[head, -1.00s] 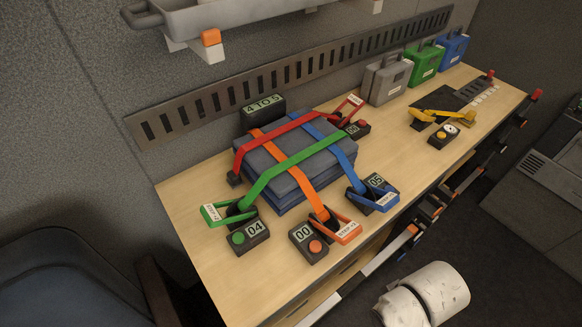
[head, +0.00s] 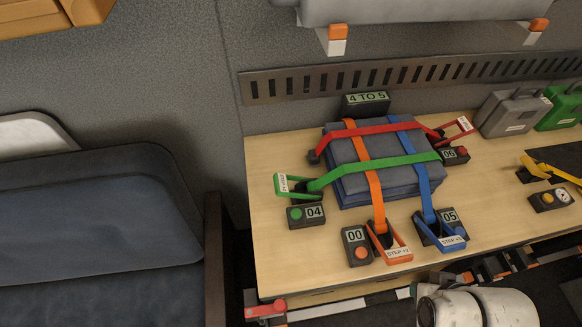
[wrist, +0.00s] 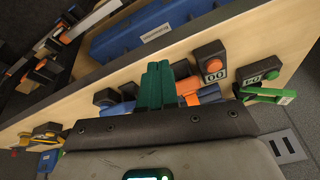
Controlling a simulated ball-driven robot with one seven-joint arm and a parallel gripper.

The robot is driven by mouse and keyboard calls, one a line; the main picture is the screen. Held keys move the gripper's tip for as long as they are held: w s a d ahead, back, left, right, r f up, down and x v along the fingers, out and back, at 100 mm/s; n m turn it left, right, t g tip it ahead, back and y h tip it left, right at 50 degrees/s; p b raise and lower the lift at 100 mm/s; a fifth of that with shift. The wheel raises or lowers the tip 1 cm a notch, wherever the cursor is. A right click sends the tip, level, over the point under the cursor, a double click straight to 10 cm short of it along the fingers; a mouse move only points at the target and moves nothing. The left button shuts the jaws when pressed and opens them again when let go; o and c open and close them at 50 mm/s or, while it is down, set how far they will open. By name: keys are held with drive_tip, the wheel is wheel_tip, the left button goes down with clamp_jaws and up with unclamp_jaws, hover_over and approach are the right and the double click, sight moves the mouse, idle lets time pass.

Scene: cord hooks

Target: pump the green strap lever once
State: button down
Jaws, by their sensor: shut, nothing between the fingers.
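The green strap lever (head: 294,186) sticks out to the left from the end of the green strap (head: 370,170), which crosses a grey-blue padded stack (head: 345,152). In front of it is a box with a green button and a display reading 04 (head: 305,215). In the wrist view the green lever (wrist: 268,96) is at the right, beside its box (wrist: 258,77). My gripper (wrist: 156,78) shows there with dark green fingers shut and empty. It is left of the green lever and apart from it, in front of the orange lever. The head view does not show my fingers.
The orange lever (head: 392,246) has a box reading 00 (head: 356,246). The blue lever (head: 440,240) reads 05, and the red lever (head: 458,128) stands at the back right. A sign (head: 366,102) reads 4 TO 5. A blue seat (head: 90,220) stands left of the bench.

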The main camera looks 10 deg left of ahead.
drive_tip(key=w+a+r+n+g+y, duration=0.15)
drive_tip(key=w+a+r, duration=0.25)
drive_tip(key=w+a, duration=0.4)
drive_tip(key=w+a+r+y, duration=0.3)
drive_tip(key=w+a, duration=0.3)
drive_tip(key=w, duration=0.5)
drive_tip(key=w+a+r+n+g, duration=0.1)
drive_tip(key=w+a+r+g, duration=0.1)
drive_tip(key=w+r, duration=0.2)
drive_tip(key=w+a+r+g, duration=0.2)
drive_tip(key=w+r, duration=0.3)
drive_tip(key=r, duration=0.4)
drive_tip(key=shift+a+r+n+p, duration=0.25)
drive_tip(key=shift+r+n+p, duration=0.05)
drive_tip(key=shift+n, duration=0.05)
drive_tip(key=b, duration=0.6)
approach(285, 184)
drive_tip(key=p+x, duration=0.1)
drive_tip(key=x, duration=0.6)
